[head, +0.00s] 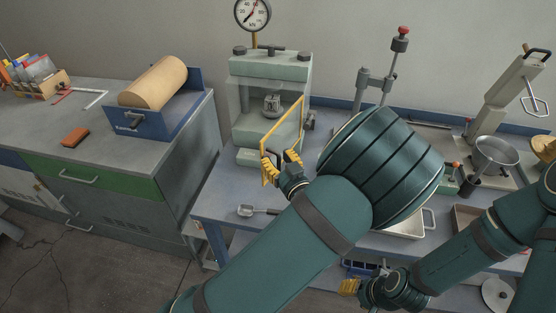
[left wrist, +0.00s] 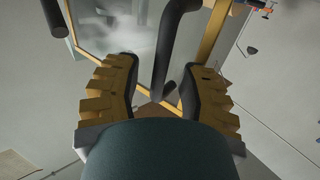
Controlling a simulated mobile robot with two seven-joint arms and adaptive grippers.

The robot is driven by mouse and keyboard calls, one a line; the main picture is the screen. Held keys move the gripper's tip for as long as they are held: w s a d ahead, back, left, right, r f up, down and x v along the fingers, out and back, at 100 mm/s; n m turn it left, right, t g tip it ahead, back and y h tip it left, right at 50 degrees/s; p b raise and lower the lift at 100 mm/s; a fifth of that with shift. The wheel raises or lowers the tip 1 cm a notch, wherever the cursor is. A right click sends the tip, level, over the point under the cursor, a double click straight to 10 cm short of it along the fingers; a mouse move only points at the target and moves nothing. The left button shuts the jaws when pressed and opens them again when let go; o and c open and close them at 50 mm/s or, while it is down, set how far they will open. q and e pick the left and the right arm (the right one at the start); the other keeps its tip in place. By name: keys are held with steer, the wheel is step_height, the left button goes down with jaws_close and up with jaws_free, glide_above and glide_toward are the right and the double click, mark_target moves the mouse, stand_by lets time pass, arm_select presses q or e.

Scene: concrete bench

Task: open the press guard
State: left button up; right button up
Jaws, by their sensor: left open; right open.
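The press (head: 268,67) is pale green and stands on the blue-edged bench. Its guard (head: 284,121) has a yellow frame and appears to stand at an angle out from the press front, with the press interior showing at the left. My left gripper (head: 279,165) is open at the guard's near edge. In the left wrist view a dark bar-like handle (left wrist: 173,48) runs between the spread fingers of the left gripper (left wrist: 158,78), with the yellow frame (left wrist: 214,32) beside it. Contact cannot be told. My right gripper (head: 348,287) is open, low at the bench front, away from the press.
A pressure gauge (head: 253,13) rises above the press. A metal scoop (head: 247,211) lies on the bench in front. A cabinet (head: 110,175) with a brown roll (head: 153,81) stands left, across a gap. A steel pot (head: 493,155) and metal trays lie right. My left arm hides the middle bench.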

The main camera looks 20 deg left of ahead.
arm_select(q)
steer(key=shift+d, duration=0.1)
steer(key=v, duration=1.2)
